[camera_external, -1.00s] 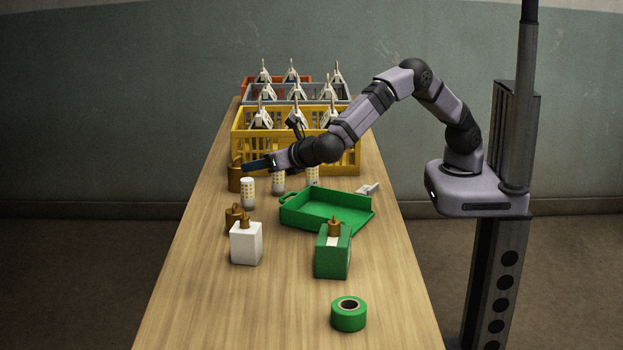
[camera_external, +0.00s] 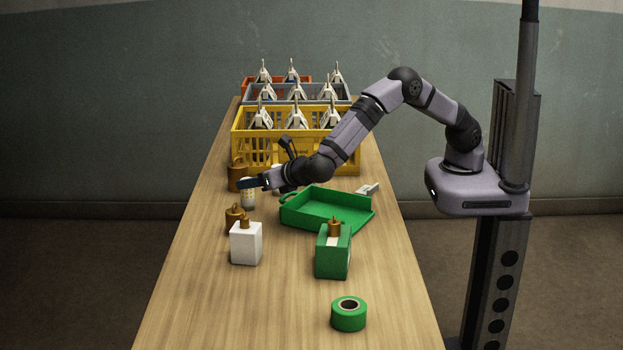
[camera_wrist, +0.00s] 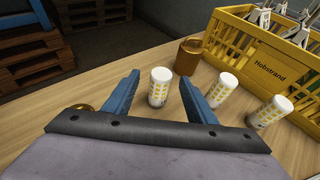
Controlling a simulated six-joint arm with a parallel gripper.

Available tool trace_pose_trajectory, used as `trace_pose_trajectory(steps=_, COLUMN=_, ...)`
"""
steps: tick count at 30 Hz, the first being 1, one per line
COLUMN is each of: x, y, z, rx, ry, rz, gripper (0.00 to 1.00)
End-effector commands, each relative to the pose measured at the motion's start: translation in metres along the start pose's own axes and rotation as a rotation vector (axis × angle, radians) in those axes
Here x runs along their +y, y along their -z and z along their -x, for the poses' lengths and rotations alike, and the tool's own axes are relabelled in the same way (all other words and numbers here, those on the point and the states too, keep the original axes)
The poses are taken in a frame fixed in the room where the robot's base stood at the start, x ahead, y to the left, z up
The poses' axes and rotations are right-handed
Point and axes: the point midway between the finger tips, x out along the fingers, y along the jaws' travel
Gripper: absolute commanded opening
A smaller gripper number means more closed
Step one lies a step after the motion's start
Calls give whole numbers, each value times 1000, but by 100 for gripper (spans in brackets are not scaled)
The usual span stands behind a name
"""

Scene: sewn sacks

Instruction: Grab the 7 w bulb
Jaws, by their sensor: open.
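Three white cylindrical bulbs with yellow patches stand in a row in the wrist view: a left bulb (camera_wrist: 158,88), a middle bulb (camera_wrist: 222,91) and a right bulb (camera_wrist: 269,111). No wattage is readable, so I cannot tell which is 7 W. My gripper (camera_wrist: 160,77) is open, with its blue fingers on either side of the left bulb. In the external view my gripper (camera_external: 247,184) is low over the table at the left bulb (camera_external: 248,200), partly covering it. The arm mostly hides the other bulbs there.
A brown container (camera_wrist: 188,57) stands just beyond the bulbs, before the yellow crate (camera_external: 297,128). A brown object (camera_external: 234,219), a white box (camera_external: 246,244), a green tray (camera_external: 325,210), a green box (camera_external: 333,252) and green tape (camera_external: 348,316) lie nearer. The front-left table is clear.

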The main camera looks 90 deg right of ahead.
Motion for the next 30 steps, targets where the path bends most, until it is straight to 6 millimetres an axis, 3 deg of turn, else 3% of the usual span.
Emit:
trace_pose_trajectory(steps=9, x=-3, y=-2, z=-38, rx=0, ry=2, rz=0, gripper=51)
trace_pose_trajectory(steps=18, x=-3, y=-1, z=-43, rx=0, ry=0, rz=0, gripper=51)
trace_pose_trajectory(steps=20, x=-3, y=-1, z=-43, rx=0, ry=0, rz=0, gripper=39)
trace_pose_trajectory(steps=24, x=-3, y=-1, z=-43, rx=0, ry=1, rz=0, gripper=6)
trace_pose_trajectory(steps=30, x=-3, y=-1, z=-43, rx=0, ry=0, rz=-1, gripper=6)
